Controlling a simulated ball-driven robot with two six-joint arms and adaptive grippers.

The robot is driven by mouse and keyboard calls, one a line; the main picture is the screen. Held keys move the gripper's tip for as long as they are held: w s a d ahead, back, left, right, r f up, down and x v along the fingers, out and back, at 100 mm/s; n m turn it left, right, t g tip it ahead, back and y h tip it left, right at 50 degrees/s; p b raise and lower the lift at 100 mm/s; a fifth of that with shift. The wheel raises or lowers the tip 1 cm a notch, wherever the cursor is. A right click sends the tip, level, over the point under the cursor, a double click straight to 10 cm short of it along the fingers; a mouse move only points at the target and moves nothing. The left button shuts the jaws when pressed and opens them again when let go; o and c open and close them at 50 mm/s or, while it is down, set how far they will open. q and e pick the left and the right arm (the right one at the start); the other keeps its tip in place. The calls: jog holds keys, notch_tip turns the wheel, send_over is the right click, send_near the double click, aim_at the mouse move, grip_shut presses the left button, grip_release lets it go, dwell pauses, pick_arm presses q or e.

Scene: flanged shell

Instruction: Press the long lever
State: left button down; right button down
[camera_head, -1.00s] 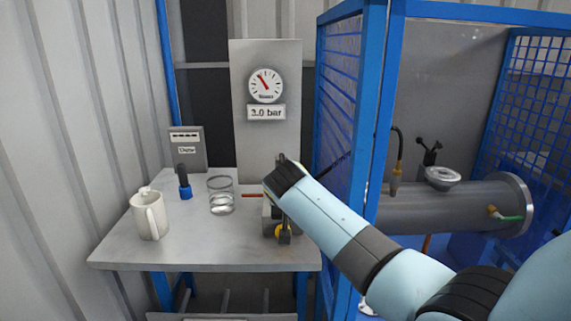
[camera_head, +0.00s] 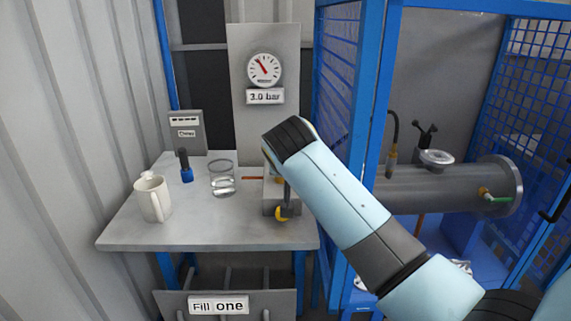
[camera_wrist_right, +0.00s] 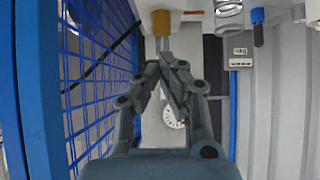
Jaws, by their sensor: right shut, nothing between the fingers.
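A grey box (camera_head: 269,196) stands at the table's right end with a yellow knob (camera_head: 281,213) low on its front. The wrist view, upside down, shows the yellow part (camera_wrist_right: 161,22) with a thin metal rod. A long dark rod (camera_wrist_right: 100,62) slants beside the blue mesh; I cannot tell for sure whether it is the long lever. My right gripper (camera_wrist_right: 168,62) is shut and empty, its tips close to the yellow part; contact is unclear. In the head view my right arm hides most of the box and gripper. My left gripper is not in view.
A gauge (camera_head: 264,69) reads above a "3.0 bar" label. A blue cage (camera_head: 343,120) borders the right. A "Fill one" sign (camera_head: 218,306) hangs below.

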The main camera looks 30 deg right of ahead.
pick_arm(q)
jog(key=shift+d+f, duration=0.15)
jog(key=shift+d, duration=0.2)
pick_arm(e)
jog(key=shift+v, duration=1.15)
jog(key=shift+w, duration=0.1)
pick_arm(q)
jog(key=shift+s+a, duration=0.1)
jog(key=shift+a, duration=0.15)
pick_arm(e)
jog(key=shift+f, duration=0.1)
